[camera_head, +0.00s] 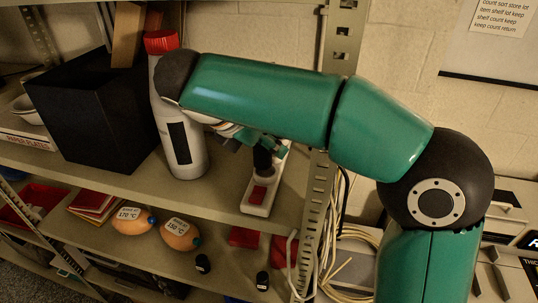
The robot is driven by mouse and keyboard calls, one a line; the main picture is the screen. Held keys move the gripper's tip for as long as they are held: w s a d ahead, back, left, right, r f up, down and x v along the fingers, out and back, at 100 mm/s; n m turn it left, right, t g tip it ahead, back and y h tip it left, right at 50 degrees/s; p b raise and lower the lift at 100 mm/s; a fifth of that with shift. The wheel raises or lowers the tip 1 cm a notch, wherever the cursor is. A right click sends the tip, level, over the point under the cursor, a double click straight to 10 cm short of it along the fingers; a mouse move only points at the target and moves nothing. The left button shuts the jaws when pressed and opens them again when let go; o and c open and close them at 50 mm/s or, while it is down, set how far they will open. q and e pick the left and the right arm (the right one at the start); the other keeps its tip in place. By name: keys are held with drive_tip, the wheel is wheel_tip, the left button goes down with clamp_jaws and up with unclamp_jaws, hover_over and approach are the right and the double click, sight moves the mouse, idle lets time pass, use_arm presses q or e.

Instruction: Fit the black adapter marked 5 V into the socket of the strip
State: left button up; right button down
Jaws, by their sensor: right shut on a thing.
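The white socket strip (253,208) lies on the upper shelf near its right end, with a red part (258,195) near its front. My right gripper (262,145) reaches down over the strip and is shut on a small black adapter (262,161). The adapter is upright over the middle of the strip, behind the red part. I cannot tell whether it touches the strip or is in a socket. Its marking cannot be read. My arm hides part of the gripper and the strip's far end. My left gripper is not in view.
A grey bottle with a red cap (182,145) stands left of the strip, close to my arm. A black box (88,115) is further left. A metal shelf post (312,205) is close on the right. The lower shelf holds orange labelled things (133,221) and small black items (203,264).

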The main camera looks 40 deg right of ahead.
sight(272, 172)
drive_tip(key=shift+d+f, duration=0.15)
drive_tip(key=shift+f, duration=0.75)
drive_tip(key=shift+d+f, duration=0.1)
drive_tip(key=shift+f, duration=0.75)
drive_tip(key=shift+s, duration=0.1)
drive_tip(key=c, duration=0.8)
unclamp_jaws()
drive_tip(key=v, duration=1.2)
